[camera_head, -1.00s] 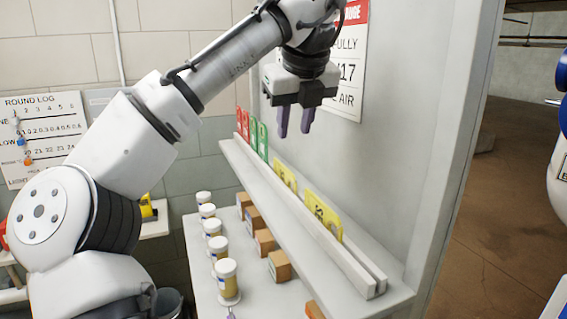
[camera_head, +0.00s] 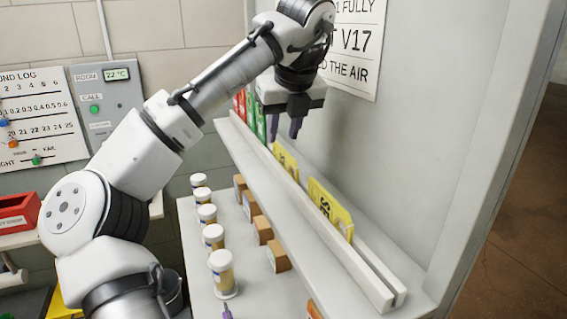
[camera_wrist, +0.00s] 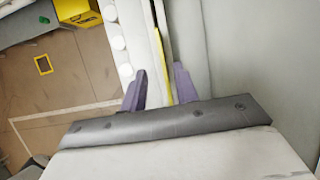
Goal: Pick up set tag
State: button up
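Two yellow tags stand upright in the slot of the long white rack (camera_head: 335,235). The nearer tag (camera_head: 330,208) has dark lettering that I cannot read fully; the farther tag (camera_head: 285,160) is partly hidden. My gripper (camera_head: 283,130) is open and empty, its purple fingers pointing down above the rack, near the green tags and the farther yellow tag. In the wrist view, a thin yellow edge of a tag (camera_wrist: 163,62) runs between the two spread fingers (camera_wrist: 160,75). I cannot tell how far the fingertips are above it.
Green tags (camera_head: 260,122) and red tags (camera_head: 240,103) stand at the rack's far end. White-capped jars (camera_head: 222,272) and small brown boxes (camera_head: 278,256) line the lower shelf. The wall (camera_head: 430,130) rises close behind the rack. A red bin (camera_head: 18,212) sits at left.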

aim_at(283, 149)
jog(key=shift+s+d+p+x, duration=0.15)
jog(key=shift+p+x, duration=0.2)
jog(key=shift+x, duration=1)
jog(key=shift+s+d+p+x, duration=0.15)
jog(key=shift+p+x, duration=0.2)
jog(key=shift+x, duration=1)
jog(key=shift+f, duration=0.1)
grip_shut()
